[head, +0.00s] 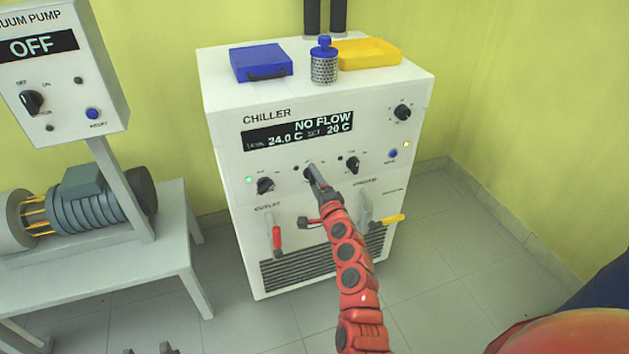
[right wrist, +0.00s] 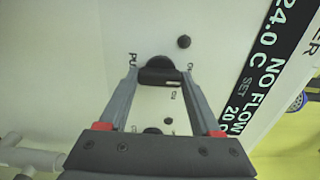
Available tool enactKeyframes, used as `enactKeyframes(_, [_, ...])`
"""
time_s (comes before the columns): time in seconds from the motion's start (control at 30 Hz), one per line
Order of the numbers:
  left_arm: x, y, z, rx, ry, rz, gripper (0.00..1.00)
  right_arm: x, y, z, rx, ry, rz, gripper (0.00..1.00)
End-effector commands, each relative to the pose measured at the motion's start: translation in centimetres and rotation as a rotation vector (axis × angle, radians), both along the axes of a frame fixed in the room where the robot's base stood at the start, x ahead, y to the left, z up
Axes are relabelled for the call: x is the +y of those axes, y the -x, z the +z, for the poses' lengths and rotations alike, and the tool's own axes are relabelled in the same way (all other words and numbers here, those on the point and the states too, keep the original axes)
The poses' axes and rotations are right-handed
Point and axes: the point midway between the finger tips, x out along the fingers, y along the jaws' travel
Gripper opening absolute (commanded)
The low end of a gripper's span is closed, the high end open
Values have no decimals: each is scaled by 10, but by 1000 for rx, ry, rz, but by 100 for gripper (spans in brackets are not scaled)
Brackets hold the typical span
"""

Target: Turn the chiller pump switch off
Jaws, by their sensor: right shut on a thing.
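The chiller (head: 225,110) is a white cabinet with a display (head: 297,131) reading NO FLOW, 24.0 C and SET 20 C. My right gripper (head: 312,172) reaches its front panel and is shut on the middle black knob, mostly hidden in the head view. In the right wrist view this pump switch (right wrist: 160,70) sits between the two fingertips, beside lettering that starts "PU". Its exact pointer direction is hard to read. Two small dark tips (head: 150,349) at the bottom edge may be my left gripper; their state is unclear.
Other black knobs flank the switch, left (head: 265,185) and right (head: 352,165). Below are a red-handled valve (head: 277,238) and a yellow-handled valve (head: 388,220). The vacuum pump panel (head: 60,75) reads OFF.

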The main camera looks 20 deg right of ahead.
Motion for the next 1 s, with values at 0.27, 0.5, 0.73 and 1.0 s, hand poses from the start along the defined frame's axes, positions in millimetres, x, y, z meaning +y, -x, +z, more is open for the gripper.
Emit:
enactKeyframes(0.27, [0,0,0,0,0,0,50,0,0,-2,4,5,1,9])
enactKeyframes(0.5, [0,0,0,0,0,0,50,0,0,-2,3,4,1,95])
enactKeyframes(0.73, [0,0,0,0,0,0,50,0,0,-1,2,3,1,95])
enactKeyframes(1.0, [0,0,4,0,0,0,50,-1,18,0,1,1,-1,95])
